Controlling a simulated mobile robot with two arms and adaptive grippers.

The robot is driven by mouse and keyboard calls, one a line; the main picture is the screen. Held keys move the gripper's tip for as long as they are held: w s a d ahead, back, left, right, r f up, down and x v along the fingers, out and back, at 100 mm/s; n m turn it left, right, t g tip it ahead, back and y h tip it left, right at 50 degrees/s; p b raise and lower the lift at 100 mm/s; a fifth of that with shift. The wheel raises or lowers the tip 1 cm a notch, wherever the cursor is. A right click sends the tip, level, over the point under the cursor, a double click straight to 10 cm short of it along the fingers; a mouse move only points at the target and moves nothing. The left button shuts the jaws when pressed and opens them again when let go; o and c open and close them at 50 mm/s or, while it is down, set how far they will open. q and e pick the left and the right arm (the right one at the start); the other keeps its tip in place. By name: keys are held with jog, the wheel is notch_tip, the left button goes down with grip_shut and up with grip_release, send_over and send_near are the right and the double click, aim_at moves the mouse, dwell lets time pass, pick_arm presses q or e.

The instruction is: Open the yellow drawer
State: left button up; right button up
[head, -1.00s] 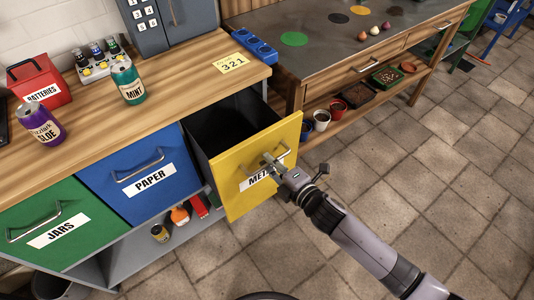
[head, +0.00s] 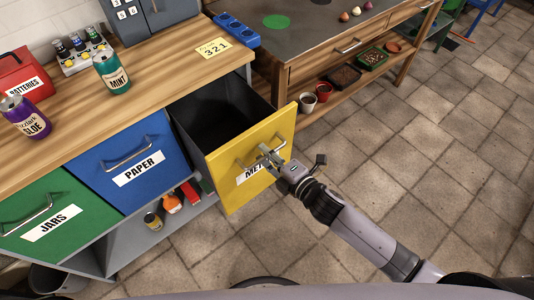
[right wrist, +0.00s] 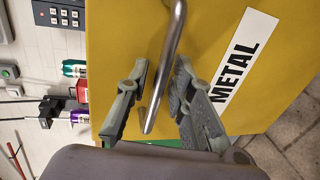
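The yellow drawer (head: 230,180), labelled METAL, stands well out from the bench at the right of the blue drawer. Its dark inside (head: 220,115) looks empty where I can see it. My right gripper (head: 268,156) is at the drawer's metal handle. In the right wrist view its fingers (right wrist: 161,66) stand apart, one on each side of the handle bar (right wrist: 167,65), with a gap visible on the left side. Contact of the right finger with the bar is hard to tell. My left gripper is in neither view.
The blue PAPER drawer (head: 117,165) and green JARS drawer (head: 60,210) are shut. A second table (head: 330,50) stands behind. Tiled floor (head: 440,150) at the right is clear.

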jog(key=shift+o, duration=0.5)
jog(key=v, duration=1.2)
jog(key=d+f+m+g+h, duration=0.1)
jog(key=d+f+m+h, duration=0.45)
jog(key=f, duration=0.95)
jog(key=s+d+f+m+g+h, duration=0.1)
jog(key=s+d+f+m+g, duration=0.2)
jog(key=f, duration=0.5)
jog(key=s+d+f+m+g+h, duration=0.1)
jog(key=s+d+f+m, duration=0.4)
jog(key=f, duration=0.3)
jog(key=s+f+m+g, duration=0.2)
jog(key=s+f, duration=0.3)
jog(key=s, duration=0.3)
jog(key=s+f+m+g+h, duration=0.1)
jog(key=s+f+m, duration=0.3)
jog(key=s, duration=0.4)
jog(key=s+f+m+g, duration=0.3)
jog(key=s+f, duration=0.2)
jog(key=s, duration=0.3)
jog(key=shift+d+f+g+h, duration=0.2)
jog(key=shift+f+g+h, duration=0.1)
jog(key=shift+f+h, duration=0.1)
